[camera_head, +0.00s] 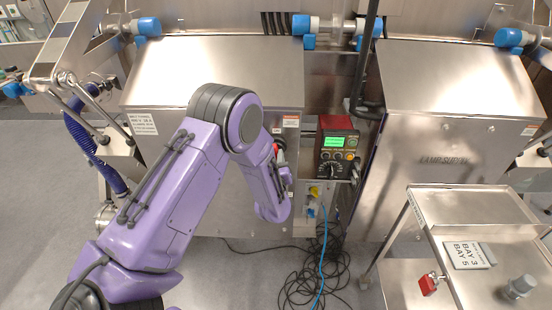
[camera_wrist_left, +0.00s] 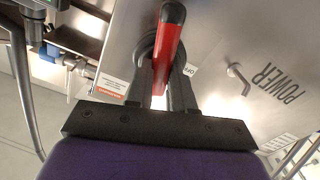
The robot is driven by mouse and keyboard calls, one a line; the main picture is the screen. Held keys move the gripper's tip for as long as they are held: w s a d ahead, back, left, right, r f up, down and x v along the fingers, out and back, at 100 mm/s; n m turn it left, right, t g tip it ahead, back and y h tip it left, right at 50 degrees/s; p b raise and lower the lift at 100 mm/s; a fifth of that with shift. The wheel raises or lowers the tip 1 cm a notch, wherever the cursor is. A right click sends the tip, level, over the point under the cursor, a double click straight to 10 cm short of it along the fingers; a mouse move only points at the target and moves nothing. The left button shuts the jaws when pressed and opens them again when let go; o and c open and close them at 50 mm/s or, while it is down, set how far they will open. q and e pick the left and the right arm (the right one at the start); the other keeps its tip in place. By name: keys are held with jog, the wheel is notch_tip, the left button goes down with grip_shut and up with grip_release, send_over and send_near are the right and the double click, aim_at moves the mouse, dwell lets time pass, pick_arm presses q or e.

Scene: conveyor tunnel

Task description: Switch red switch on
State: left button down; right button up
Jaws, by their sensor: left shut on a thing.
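The red switch (camera_wrist_left: 170,38) is a red lever on a round dark mount, set in a steel panel. My left gripper (camera_wrist_left: 161,72) has its two black fingers on either side of the lever, shut on it. A small "OFF" label (camera_wrist_left: 190,70) sits right beside the mount, and "POWER" (camera_wrist_left: 279,82) is printed on the panel. In the head view my purple left arm reaches to the front of the left steel cabinet (camera_head: 215,72), mostly hiding the switch and the fingers. My right gripper is not in view.
A control box (camera_head: 337,146) with a green screen and knobs stands right of the arm, with loose black cables (camera_head: 312,275) on the floor below. A second steel cabinet (camera_head: 450,85) and a steel cart (camera_head: 490,206) are at the right. Grey floor shows at left.

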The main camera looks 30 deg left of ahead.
pick_arm(q)
jog(key=shift+f+m, duration=0.1)
jog(key=shift+m, duration=1.6)
jog(key=c, duration=1)
grip_release()
jog(key=b+v, duration=0.2)
jog(key=v, duration=0.8)
jog(key=shift+s+b, duration=0.25)
jog(key=shift+b, duration=0.1)
